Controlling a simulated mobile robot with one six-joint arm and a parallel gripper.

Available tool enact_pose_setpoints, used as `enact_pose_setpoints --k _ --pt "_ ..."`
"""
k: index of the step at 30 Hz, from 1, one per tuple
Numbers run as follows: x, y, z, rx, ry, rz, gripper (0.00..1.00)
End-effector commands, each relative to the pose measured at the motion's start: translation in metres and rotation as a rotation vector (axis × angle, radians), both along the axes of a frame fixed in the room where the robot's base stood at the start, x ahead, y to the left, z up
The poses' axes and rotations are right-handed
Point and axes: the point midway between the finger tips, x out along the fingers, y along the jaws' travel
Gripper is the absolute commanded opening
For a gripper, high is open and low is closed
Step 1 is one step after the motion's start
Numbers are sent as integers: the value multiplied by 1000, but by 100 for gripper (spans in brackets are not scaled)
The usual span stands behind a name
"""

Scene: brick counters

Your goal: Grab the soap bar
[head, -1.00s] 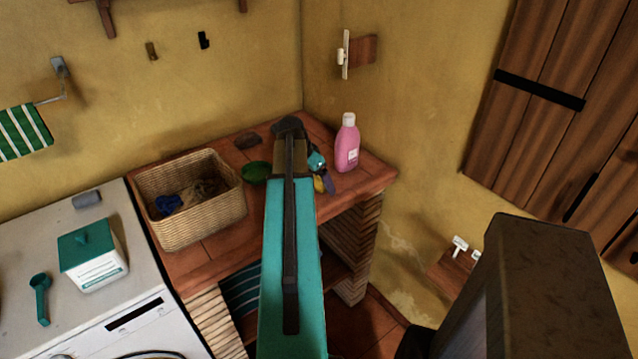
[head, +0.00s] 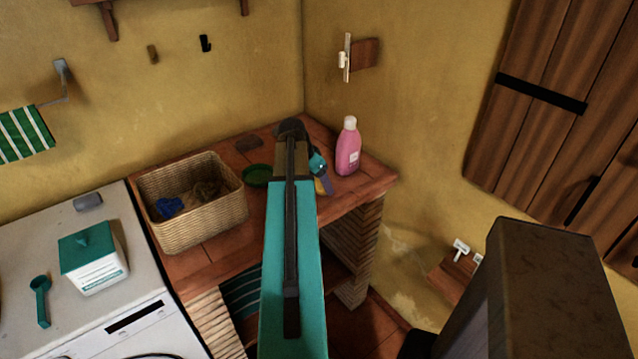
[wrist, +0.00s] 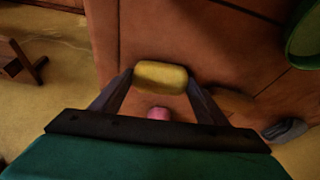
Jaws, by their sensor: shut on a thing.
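The soap bar (wrist: 160,77) is a yellow rounded block between the two fingertips of my gripper (wrist: 160,80) in the wrist view. The fingers press on its two short ends. In the head view my gripper (head: 325,184) is over the brick counter, left of the pink bottle, and only a little of the yellow soap bar (head: 319,186) shows beside it. My arm hides part of the counter there. I cannot tell for sure whether the soap touches the counter.
A pink bottle (head: 347,150) stands upright close to the right of my gripper. A wicker basket (head: 205,222) with cloths and a green dish (head: 257,170) are to the left. A brown block (head: 249,144) lies near the wall. The counter's front edge (head: 350,207) is close by.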

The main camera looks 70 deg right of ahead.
Motion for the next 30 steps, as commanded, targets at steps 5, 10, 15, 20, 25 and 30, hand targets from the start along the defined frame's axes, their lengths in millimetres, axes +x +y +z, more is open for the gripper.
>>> enact_pose_setpoints --k 5,10,15,20,25,30 --pt "0 -1 9 -2 -1 1 44" --pt "1 -1 21 -2 -1 1 44" --pt "-1 3 32 0 0 1 44" --pt "-5 19 32 -1 0 1 44" --pt "-10 37 34 -1 0 0 44" --pt "-15 59 36 -1 0 0 44"
